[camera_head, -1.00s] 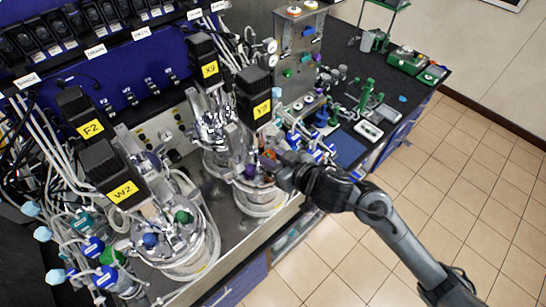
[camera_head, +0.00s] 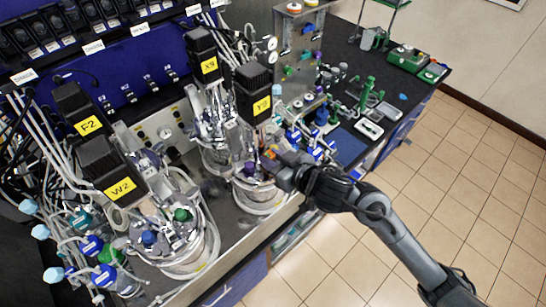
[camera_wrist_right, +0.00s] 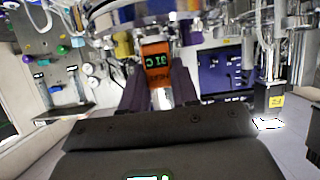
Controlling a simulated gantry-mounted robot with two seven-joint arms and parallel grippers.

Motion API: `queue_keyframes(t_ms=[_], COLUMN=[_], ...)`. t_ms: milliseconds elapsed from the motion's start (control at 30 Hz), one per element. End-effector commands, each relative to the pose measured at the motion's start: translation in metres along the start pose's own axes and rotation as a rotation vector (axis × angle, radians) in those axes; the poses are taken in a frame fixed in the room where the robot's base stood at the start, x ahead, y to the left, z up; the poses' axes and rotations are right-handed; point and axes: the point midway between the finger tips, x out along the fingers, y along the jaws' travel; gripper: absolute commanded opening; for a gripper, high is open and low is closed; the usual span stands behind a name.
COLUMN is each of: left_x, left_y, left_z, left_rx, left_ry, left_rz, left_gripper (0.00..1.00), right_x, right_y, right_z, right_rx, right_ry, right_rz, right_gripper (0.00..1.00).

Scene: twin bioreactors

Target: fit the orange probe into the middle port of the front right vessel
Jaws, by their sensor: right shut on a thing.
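The front right vessel (camera_head: 258,198) stands below the black motor with the yellow Y label (camera_head: 262,106) in the head view. My right gripper (camera_head: 275,162) is over the right side of its lid, shut on the orange probe (camera_head: 270,153). In the right wrist view the probe (camera_wrist_right: 157,62) stands between the dark fingers (camera_wrist_right: 158,92), its orange body bearing a dark label and a pale metal part below. Vessel hardware crosses its upper end. The middle port and the probe's tip cannot be made out, so I cannot tell whether they touch. My left gripper is not in view.
A purple cap (camera_head: 250,168) sits on the lid close to my gripper. The back right vessel (camera_head: 215,155) and the W-labelled vessel (camera_head: 180,245) stand nearby with many hoses. Blue-capped bottles (camera_head: 293,135) crowd behind the gripper. Tiled floor (camera_head: 440,200) is open at right.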

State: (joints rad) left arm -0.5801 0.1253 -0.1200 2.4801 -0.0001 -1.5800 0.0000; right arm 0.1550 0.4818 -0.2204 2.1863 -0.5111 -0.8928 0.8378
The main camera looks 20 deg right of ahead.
Motion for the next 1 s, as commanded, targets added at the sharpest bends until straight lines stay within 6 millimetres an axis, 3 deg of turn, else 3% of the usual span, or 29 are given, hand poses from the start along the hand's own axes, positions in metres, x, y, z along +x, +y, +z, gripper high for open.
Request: queue_keyframes(t_ms=[767,800,1000], left_x=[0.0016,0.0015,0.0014], left_y=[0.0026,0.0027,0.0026], left_z=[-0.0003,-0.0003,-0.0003], left_rx=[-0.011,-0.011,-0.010], left_ry=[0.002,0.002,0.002], left_rz=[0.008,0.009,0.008], left_gripper=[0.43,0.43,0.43], right_x=[0.0017,0.0017,0.0016], right_y=[-0.0001,-0.0001,-0.0001], right_z=[0.0041,0.0042,0.0038], right_rx=[0.001,0.001,0.001], right_ry=[0.000,0.000,0.000], right_rz=[0.000,0.000,0.000], right_gripper=[0.00,0.31,0.59])
